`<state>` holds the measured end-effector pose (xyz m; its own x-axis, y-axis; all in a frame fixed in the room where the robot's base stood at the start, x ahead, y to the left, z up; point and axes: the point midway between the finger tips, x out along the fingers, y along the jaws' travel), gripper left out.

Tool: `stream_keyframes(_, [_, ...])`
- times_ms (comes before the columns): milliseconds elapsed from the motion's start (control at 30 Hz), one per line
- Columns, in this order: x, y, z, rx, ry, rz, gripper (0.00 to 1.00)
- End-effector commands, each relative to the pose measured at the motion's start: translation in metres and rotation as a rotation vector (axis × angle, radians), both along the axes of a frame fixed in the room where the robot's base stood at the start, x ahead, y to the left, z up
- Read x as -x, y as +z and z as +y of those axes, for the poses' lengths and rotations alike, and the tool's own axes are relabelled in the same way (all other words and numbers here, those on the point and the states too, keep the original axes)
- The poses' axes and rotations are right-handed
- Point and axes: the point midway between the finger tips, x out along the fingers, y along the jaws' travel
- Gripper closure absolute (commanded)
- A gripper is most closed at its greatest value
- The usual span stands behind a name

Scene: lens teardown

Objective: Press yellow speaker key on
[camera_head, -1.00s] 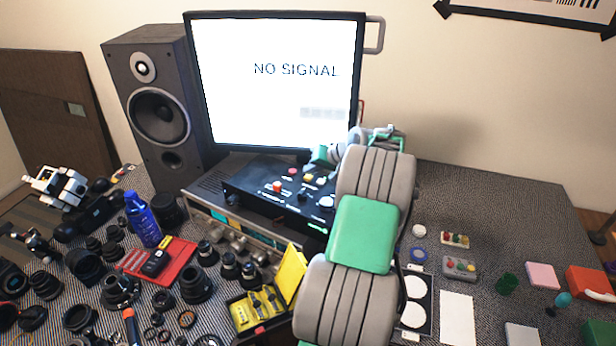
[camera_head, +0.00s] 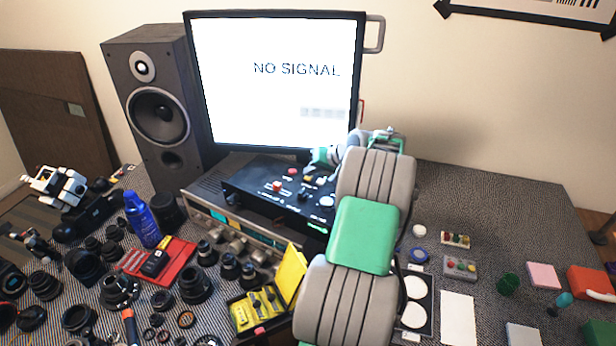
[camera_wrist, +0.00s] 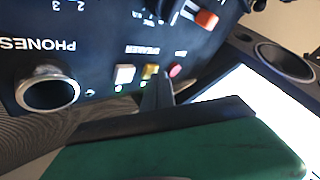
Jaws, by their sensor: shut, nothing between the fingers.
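The yellow key (camera_wrist: 150,71) sits on a black front panel (camera_wrist: 100,25) under the label SPEAKER, between a white key (camera_wrist: 125,74) and a pinkish-red key (camera_wrist: 175,71). My gripper (camera_wrist: 158,90) is shut and empty. In the wrist view its narrow fingertips reach the panel at the yellow key's lower right edge, and I cannot tell whether they touch it. A small green light shows below the white key. In the head view the yellow key (camera_head: 308,178) is small on the black unit (camera_head: 262,186), with my gripper (camera_head: 320,161) just above it.
A PHONES socket (camera_wrist: 47,90) and an orange-red switch (camera_wrist: 206,19) are on the same panel. The monitor (camera_head: 275,105) reading NO SIGNAL stands behind the unit, and a speaker (camera_head: 160,110) is left of it. Lenses and an open yellow case (camera_head: 292,272) crowd the table in front.

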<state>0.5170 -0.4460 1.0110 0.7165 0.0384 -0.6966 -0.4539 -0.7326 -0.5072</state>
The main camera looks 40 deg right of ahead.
Motion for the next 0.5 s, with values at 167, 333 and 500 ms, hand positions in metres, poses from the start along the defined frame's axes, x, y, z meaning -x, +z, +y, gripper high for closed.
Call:
stream_keyframes(167, [0.000,0.009,0.000,0.000,0.000,0.000,1.00])
stream_keyframes(333, [0.000,0.008,0.000,0.000,0.001,0.001,1.00])
stream_keyframes(500, [0.000,0.015,0.000,0.000,0.000,0.000,1.00])
